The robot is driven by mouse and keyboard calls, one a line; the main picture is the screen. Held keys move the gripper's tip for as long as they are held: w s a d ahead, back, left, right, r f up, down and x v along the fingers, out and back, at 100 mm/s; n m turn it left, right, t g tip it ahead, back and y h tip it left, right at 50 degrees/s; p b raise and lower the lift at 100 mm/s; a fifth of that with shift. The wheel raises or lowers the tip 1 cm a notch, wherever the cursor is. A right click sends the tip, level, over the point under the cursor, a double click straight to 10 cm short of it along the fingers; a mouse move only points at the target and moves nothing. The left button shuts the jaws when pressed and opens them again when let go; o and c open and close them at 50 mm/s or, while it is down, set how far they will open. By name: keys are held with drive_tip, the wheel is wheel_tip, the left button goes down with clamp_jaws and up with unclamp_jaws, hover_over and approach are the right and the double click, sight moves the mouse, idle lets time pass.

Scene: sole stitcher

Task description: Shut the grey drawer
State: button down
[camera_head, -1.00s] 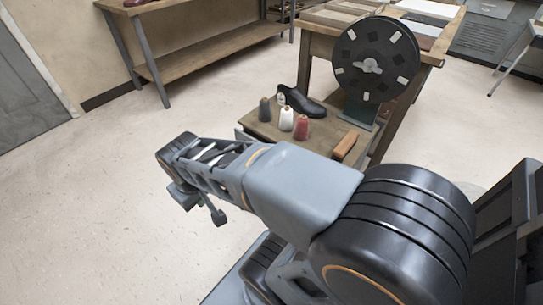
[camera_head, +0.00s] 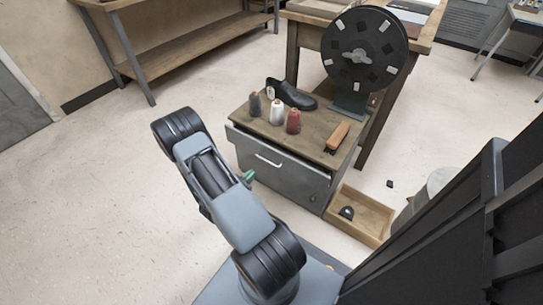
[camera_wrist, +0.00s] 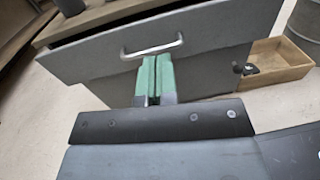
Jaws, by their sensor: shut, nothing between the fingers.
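The grey drawer (camera_head: 290,178) is in a small wood-topped cabinet (camera_head: 322,118) in the head view. Its front stands out a little from under the top, with a dark gap along the upper edge, so it is partly open. In the wrist view the grey drawer front (camera_wrist: 215,40) fills the upper middle, with its metal bar handle (camera_wrist: 152,48). My gripper (camera_wrist: 154,62) has green fingers that are shut and empty, just below the handle in that view. In the head view only a green tip of my gripper (camera_head: 248,176) shows beside my arm; whether it touches the drawer I cannot tell.
On the cabinet top stand thread spools (camera_head: 293,121), a black shoe (camera_head: 291,94), a wood-handled brush (camera_head: 337,136) and a black wheel (camera_head: 364,48). An open wooden box (camera_head: 362,214) lies on the floor right of the drawer. The floor at left is clear.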

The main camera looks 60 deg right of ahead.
sight(275, 152)
drive_tip(key=shift+n+t, duration=0.9)
drive_tip(key=d+b, duration=0.1)
drive_tip(key=d, duration=0.3)
drive_tip(key=d+f+b, duration=0.1)
drive_tip(key=d+b, duration=0.1)
drive_tip(key=d, duration=0.3)
drive_tip(key=d+f+b, duration=0.1)
drive_tip(key=d, duration=0.4)
drive_tip(key=shift+w+d, duration=0.1)
